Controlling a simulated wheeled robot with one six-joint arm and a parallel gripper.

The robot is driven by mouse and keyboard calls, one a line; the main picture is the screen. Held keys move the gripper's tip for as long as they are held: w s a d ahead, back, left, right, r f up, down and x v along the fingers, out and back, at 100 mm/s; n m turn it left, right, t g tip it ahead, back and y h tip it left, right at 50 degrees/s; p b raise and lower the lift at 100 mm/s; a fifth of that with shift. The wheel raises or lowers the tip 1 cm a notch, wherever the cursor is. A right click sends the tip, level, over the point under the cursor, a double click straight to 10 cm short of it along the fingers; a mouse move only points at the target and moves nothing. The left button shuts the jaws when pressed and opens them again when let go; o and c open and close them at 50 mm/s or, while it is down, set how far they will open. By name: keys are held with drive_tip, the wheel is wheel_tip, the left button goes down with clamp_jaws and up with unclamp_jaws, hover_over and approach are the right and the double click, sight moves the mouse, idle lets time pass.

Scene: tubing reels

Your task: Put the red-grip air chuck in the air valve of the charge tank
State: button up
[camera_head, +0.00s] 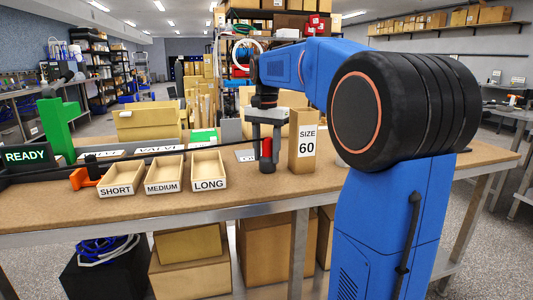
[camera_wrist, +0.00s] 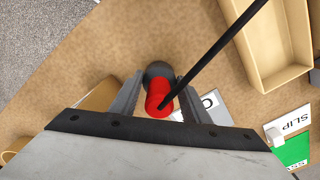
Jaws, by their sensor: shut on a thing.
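My gripper (camera_head: 266,140) points down over the workbench, left of the SIZE 60 box, and is shut on the red-grip air chuck (camera_head: 266,149). In the wrist view the red grip (camera_wrist: 158,97) sits between the two jaws. A dark rounded end (camera_wrist: 159,72) shows at one end of the grip. A black hose (camera_wrist: 215,52) runs from beside the grip to the upper right. I cannot tell whether the chuck touches the bench. I cannot make out the charge tank or its air valve in either view.
A cardboard box marked SIZE 60 (camera_head: 303,143) stands close right of my gripper. Trays marked SHORT (camera_head: 117,191), MEDIUM (camera_head: 163,187) and LONG (camera_head: 209,183) stand to the left. A READY display (camera_head: 26,155), a green stand (camera_head: 58,128) and an orange item (camera_head: 84,178) are farther left.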

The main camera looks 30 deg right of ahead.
drive_tip(key=shift+f, duration=0.1)
drive_tip(key=o, duration=1.3)
wheel_tip(320, 180, up, 11)
drive_tip(key=shift+r, duration=0.65)
drive_tip(key=shift+s, duration=0.1)
